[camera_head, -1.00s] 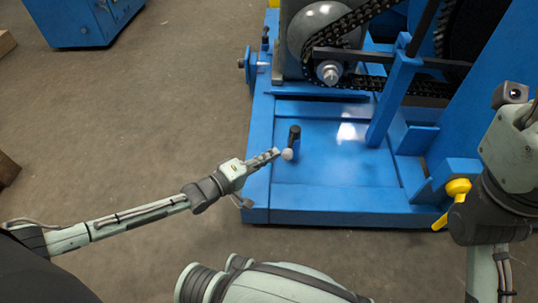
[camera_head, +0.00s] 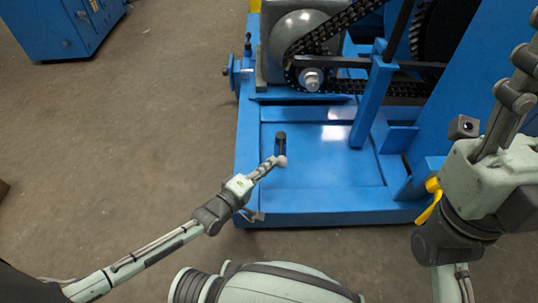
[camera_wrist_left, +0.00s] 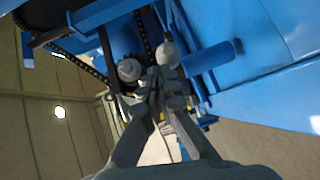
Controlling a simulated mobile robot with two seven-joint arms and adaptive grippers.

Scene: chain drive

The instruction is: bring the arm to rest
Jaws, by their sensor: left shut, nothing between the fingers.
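My left gripper (camera_head: 279,162) is above the near part of the blue base. Its fingers are shut and hold nothing.
The blue machine base (camera_head: 320,206) carries a black chain (camera_head: 340,86), a sprocket hub (camera_head: 311,79) and a blue upright (camera_head: 373,95). A yellow part (camera_head: 430,202) is beside my right arm. A blue cabinet (camera_head: 65,25) stands far left. The floor at left is clear.

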